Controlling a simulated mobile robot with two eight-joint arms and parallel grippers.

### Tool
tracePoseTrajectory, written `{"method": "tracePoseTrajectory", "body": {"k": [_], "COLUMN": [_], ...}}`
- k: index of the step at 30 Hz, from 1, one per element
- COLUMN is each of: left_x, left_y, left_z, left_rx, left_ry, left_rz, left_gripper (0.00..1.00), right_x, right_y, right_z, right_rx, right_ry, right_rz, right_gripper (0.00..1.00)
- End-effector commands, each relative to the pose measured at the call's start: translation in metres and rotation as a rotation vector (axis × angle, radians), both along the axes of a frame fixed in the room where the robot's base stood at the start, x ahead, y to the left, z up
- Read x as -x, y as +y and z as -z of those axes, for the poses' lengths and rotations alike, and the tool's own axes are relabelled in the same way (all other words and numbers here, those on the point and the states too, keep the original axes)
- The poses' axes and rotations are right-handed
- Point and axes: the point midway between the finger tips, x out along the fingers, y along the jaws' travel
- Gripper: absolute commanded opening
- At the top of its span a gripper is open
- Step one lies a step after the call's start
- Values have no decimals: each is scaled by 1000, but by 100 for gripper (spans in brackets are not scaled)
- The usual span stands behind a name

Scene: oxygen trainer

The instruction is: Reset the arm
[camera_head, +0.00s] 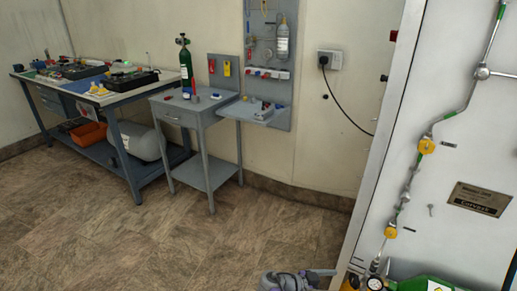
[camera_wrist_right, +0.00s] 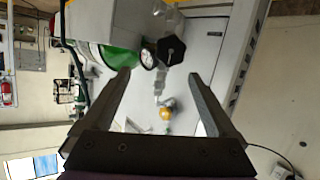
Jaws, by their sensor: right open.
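My right gripper (camera_wrist_right: 159,75) is open in the right wrist view, with its two dark fingers apart and nothing between them. Beyond the fingers are a green cylinder (camera_wrist_right: 122,56), a round gauge (camera_wrist_right: 147,60), a black knob (camera_wrist_right: 171,50) and a yellow valve (camera_wrist_right: 166,114) on a pale panel. In the head view, a grey and purple part of my arm (camera_head: 290,280) shows at the bottom edge; its fingertips cannot be made out. My left gripper is not in view.
The tall white panel (camera_head: 440,185) with pipes and yellow valves (camera_head: 426,146) stands at the right. A small grey table (camera_head: 175,106) and a workbench (camera_head: 125,95) stand along the back wall. The brown floor (camera_head: 130,240) in front is clear.

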Motion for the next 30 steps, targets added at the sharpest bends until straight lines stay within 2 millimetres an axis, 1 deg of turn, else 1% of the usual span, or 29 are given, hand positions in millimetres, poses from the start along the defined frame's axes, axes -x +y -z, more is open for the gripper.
{"method": "tracePoseTrajectory", "body": {"k": [1, 5, 6, 8, 11, 12, 14, 18, 24, 27, 30], "left_x": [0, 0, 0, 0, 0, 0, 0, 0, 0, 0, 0], "left_y": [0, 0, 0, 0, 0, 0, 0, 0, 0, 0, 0], "left_z": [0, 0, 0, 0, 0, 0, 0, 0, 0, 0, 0], "left_rx": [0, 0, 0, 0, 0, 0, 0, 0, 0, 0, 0], "left_ry": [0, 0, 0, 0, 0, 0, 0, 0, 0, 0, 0], "left_rz": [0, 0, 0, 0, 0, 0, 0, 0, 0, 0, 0], "left_gripper": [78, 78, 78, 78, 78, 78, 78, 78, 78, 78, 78], "right_x": [9, 33, 42, 57, 83, 95, 112, 154, 210, 230, 246], "right_y": [-7, -15, -16, -17, -15, -13, -9, 4, 30, 42, 52], "right_z": [-12, -29, -34, -41, -50, -54, -58, -66, -70, -70, -69], "right_rx": [-50, -182, -222, -282, -376, -411, -463, -566, -658, -677, -684], "right_ry": [78, 271, 325, 399, 505, 542, 590, 672, 714, 710, 697], "right_rz": [-22, -115, -148, -203, -307, -352, -423, -604, -868, -975, -1065], "right_gripper": [93, 93, 93, 93, 93, 93, 93, 93, 93, 93, 93]}}
